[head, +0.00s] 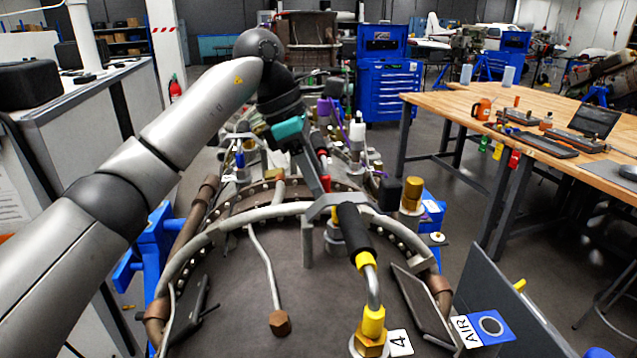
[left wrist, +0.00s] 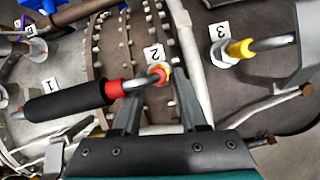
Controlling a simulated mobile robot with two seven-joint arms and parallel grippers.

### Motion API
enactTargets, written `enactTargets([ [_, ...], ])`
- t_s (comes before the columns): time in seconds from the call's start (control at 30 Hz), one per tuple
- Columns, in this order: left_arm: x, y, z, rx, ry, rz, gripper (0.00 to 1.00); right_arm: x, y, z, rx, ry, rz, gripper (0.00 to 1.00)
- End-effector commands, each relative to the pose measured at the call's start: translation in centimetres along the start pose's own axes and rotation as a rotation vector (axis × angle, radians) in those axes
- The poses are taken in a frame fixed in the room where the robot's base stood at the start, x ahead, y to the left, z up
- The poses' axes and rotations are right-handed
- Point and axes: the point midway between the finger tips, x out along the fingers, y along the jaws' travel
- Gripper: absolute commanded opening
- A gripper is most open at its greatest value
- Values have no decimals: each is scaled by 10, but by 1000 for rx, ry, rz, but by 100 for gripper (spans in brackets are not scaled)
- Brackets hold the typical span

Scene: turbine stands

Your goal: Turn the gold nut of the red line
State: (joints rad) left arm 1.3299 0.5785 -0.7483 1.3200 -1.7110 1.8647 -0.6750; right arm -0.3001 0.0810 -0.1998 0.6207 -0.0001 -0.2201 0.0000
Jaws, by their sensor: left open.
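The red line shows in the left wrist view as a black sleeve (left wrist: 65,101) with a red collar (left wrist: 115,89) and a bent metal tube. The tube ends at a red ring and the gold nut (left wrist: 167,70), beside the label 2. My left gripper (left wrist: 158,75) is open, with one finger on each side of the nut; contact cannot be told. In the head view my left gripper (head: 318,184) points down at the casing, and the nut is not clearly visible there. My right gripper is not in view.
A yellow-marked line with a black sleeve (head: 356,230) stands close in front, ending at a gold nut (head: 370,344) by label 4. Another yellow-collared fitting (left wrist: 238,49) is by label 3. A curved grey pipe (left wrist: 193,60) runs close to the gripper. A wooden bench (head: 560,150) stands right.

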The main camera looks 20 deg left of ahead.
Motion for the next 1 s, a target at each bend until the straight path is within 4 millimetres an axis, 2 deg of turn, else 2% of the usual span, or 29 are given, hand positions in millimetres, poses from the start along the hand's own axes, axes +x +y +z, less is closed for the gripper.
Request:
enactTargets([
  [0.17,0,0,0,0,0,0,41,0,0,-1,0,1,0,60],
  [0.53,0,0,0,0,0,-1,0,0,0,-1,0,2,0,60],
  [1.0,0,0,0,-17,0,7,0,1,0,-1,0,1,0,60],
])
